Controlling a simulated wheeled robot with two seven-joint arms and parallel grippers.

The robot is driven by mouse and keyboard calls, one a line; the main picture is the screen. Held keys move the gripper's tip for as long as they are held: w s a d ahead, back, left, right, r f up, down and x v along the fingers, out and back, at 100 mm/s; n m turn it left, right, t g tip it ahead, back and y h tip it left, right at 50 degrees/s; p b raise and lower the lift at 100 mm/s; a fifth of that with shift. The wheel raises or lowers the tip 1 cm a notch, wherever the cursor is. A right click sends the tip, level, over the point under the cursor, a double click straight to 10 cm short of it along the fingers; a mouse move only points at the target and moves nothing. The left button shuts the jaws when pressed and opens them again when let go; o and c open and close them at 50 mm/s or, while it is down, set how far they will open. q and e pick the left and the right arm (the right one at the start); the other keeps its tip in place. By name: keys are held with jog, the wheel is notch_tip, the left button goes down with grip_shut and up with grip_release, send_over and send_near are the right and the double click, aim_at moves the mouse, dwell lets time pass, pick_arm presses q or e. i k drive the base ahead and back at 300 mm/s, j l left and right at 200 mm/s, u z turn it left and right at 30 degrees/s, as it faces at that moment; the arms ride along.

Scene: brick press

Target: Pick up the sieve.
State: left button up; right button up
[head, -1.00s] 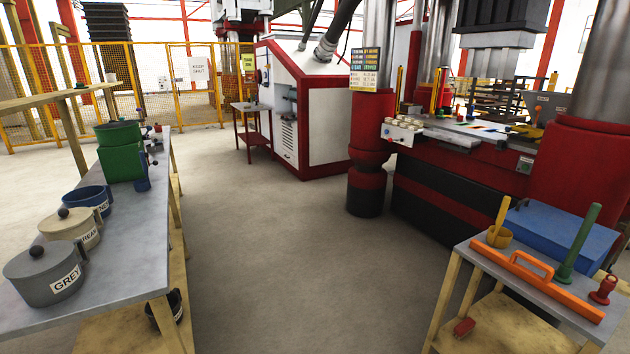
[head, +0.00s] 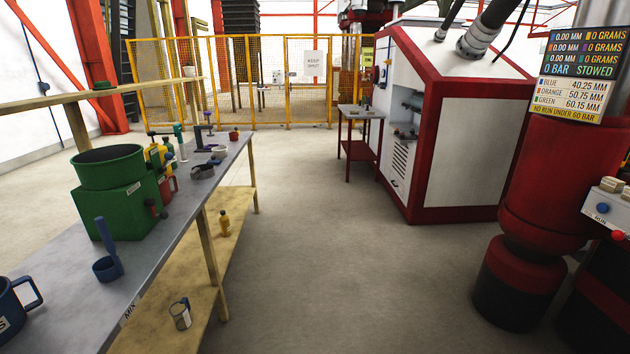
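A shallow grey round pan (head: 203,172) sits near the right edge of the left workbench (head: 180,240), beyond the green machine; it may be the sieve, but it is too small to tell for sure. A white bowl (head: 220,152) stands just behind it. Neither of my grippers is in the head view.
The bench also holds a green machine (head: 108,195), a blue scoop (head: 106,267), a blue pot (head: 14,306) and several small tools. Open floor lies between bench and red-white cabinet (head: 465,150).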

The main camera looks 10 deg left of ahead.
aim_at(200, 172)
jog(key=i+l+u, duration=0.15)
jog(key=i+u, duration=0.3)
jog(key=i, duration=0.25)
jog(key=i+l+u, duration=0.4)
jog(key=i, duration=0.25)
jog(key=i+l+u, duration=0.45)
jog(key=i+l, duration=0.1)
jog(key=i, duration=0.1)
